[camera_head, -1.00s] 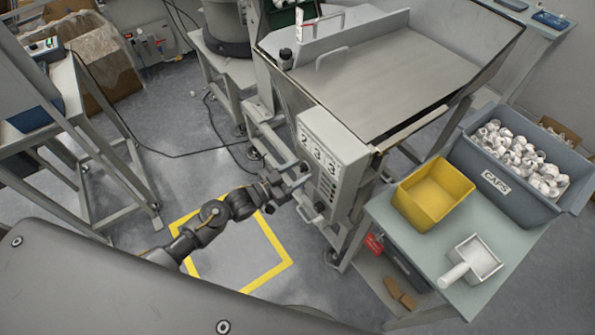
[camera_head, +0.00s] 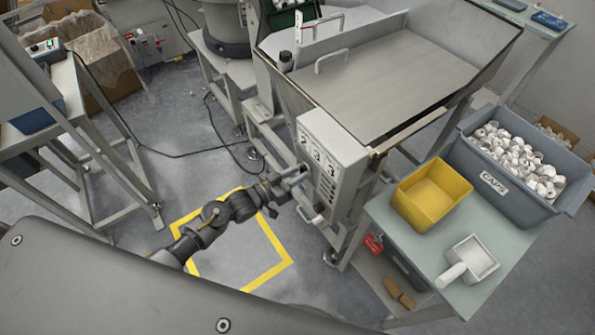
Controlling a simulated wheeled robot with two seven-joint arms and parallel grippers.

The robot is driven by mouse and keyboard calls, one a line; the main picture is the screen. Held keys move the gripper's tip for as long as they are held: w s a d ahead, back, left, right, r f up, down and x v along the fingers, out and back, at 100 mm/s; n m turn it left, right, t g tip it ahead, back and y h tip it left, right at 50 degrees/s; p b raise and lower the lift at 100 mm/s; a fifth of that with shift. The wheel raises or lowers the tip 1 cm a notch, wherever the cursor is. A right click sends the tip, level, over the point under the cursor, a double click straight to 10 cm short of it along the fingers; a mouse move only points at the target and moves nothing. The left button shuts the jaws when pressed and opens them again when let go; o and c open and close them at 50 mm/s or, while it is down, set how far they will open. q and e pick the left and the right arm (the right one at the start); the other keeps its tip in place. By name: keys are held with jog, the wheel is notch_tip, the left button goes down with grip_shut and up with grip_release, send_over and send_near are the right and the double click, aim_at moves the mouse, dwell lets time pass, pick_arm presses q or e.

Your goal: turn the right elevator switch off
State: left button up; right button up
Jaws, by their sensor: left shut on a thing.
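The grey control box (camera_head: 331,158) sits on the front corner of the hopper machine, with round dials (camera_head: 316,156) along its upper face and small controls below them. My left gripper (camera_head: 299,174) reaches in from the lower left and meets the left side of the box. It is shut on a small part there, seemingly a switch. The part is hidden by the fingers, so I cannot tell which switch it is or its position. My right gripper is out of view.
A side table (camera_head: 398,228) at the right holds a yellow bin (camera_head: 429,196), a white scoop (camera_head: 468,263) and a grey CAPS crate (camera_head: 497,187) of white caps. A yellow floor square (camera_head: 268,276) lies below my arm. A metal stand is at the left.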

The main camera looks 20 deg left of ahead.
pick_arm(q)
jog(key=n+p, duration=0.1)
jog(key=n, duration=0.3)
jog(key=shift+s+d+r+p, duration=0.1)
jog(key=shift+r+p, duration=0.05)
jog(key=shift+p, duration=0.25)
jog(key=shift+n+p, duration=0.45)
jog(key=shift+n, duration=0.75)
jog(key=o, duration=1)
jog(key=b+v, duration=0.1)
jog(key=v, duration=1)
jog(key=shift+d+b, duration=0.1)
jog(key=shift+b, duration=0.3)
